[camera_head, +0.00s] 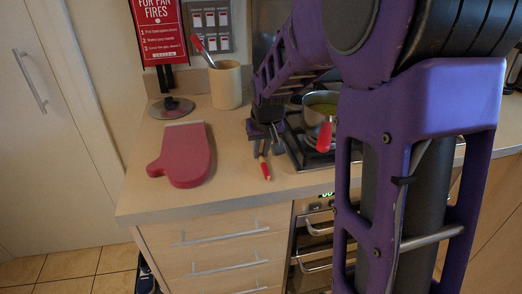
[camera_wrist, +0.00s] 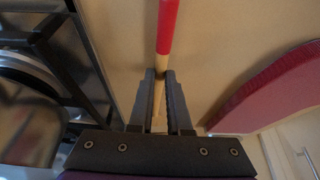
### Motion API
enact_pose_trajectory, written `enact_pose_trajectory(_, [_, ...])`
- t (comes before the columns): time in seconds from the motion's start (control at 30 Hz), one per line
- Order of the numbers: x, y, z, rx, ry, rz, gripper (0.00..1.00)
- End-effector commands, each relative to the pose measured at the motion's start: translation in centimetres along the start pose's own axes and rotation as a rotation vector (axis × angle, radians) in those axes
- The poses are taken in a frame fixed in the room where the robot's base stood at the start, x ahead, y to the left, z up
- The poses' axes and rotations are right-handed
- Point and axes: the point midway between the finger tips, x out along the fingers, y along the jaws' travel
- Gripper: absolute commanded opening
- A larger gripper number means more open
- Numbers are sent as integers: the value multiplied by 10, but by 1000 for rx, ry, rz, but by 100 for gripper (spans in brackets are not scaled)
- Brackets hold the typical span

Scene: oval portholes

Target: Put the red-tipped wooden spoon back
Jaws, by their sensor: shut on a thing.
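The red-tipped wooden spoon (camera_head: 265,170) is at the counter's front, left of the hob, its red end toward the front edge. My gripper (camera_head: 264,140) points down and is shut on its pale wooden handle. In the wrist view the spoon (camera_wrist: 166,30) runs up from between the two fingers (camera_wrist: 161,100), red end at the top. The spoon's other end is hidden by my gripper. I cannot tell whether the spoon touches the counter. A beige crock (camera_head: 227,86) stands at the back of the counter with one red-handled utensil (camera_head: 204,52) leaning in it.
A red oven mitt (camera_head: 184,155) lies left of my gripper; it also shows in the wrist view (camera_wrist: 270,95). A metal pot (camera_head: 318,112) with a red handle is on the hob (camera_head: 300,150). A round-based sign stand (camera_head: 171,108) is behind the mitt. Counter between mitt and spoon is clear.

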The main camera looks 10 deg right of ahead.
Motion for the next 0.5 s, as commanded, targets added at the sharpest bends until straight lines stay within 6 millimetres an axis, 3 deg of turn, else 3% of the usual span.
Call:
enact_pose_trajectory(0.07, [4, 0, 2, 0, 0, 0, 0])
enact_pose_trajectory(0.1, [2, 0, 1, 0, 0, 0, 21])
enact_pose_trajectory(0.23, [2, 0, 1, 0, 0, 0, 45])
enact_pose_trajectory(0.5, [2, 0, 1, 0, 0, 0, 46])
